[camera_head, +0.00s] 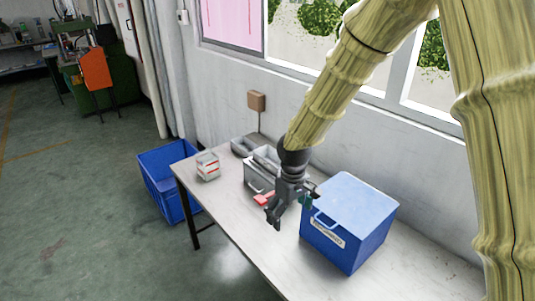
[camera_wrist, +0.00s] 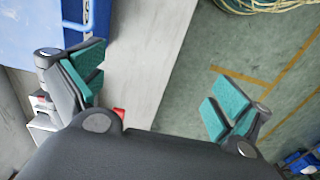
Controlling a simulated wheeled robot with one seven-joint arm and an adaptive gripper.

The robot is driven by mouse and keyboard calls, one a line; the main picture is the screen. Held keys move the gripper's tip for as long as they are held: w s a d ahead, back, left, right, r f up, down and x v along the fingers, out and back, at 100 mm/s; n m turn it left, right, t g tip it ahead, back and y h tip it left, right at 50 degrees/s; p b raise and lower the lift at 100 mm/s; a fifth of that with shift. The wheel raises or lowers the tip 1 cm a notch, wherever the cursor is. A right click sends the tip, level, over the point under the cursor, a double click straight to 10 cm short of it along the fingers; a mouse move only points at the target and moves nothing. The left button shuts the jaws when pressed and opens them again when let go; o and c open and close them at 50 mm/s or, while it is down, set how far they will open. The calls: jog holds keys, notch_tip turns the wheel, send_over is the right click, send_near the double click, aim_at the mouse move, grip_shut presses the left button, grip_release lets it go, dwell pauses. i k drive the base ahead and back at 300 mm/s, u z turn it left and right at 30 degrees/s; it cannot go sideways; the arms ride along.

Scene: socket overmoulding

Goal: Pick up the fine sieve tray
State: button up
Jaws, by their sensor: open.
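My gripper (camera_head: 279,213) is over the table, left of the blue lidded box and close to a flat red item (camera_head: 264,198). In the wrist view my gripper (camera_wrist: 157,88) has its teal-padded fingers wide apart, with nothing between them but the tabletop edge and floor below. I cannot tell for sure which object is the fine sieve tray. Candidates are a grey metal bin (camera_head: 259,176), partly hidden behind my gripper, a grey open tray (camera_head: 243,147) near the wall and a small white-and-red stack (camera_head: 207,166) at the table's left end.
The blue lidded box (camera_head: 350,215) with a front handle and label stands right of my gripper; it fills the wrist view's upper left (camera_wrist: 30,30). A blue crate (camera_head: 163,180) stands on the floor beyond the left end. The table (camera_head: 225,200) is clear along its front left.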

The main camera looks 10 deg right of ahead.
aim_at(266, 156)
jog(key=i, duration=1.45)
jog(key=z, duration=0.05)
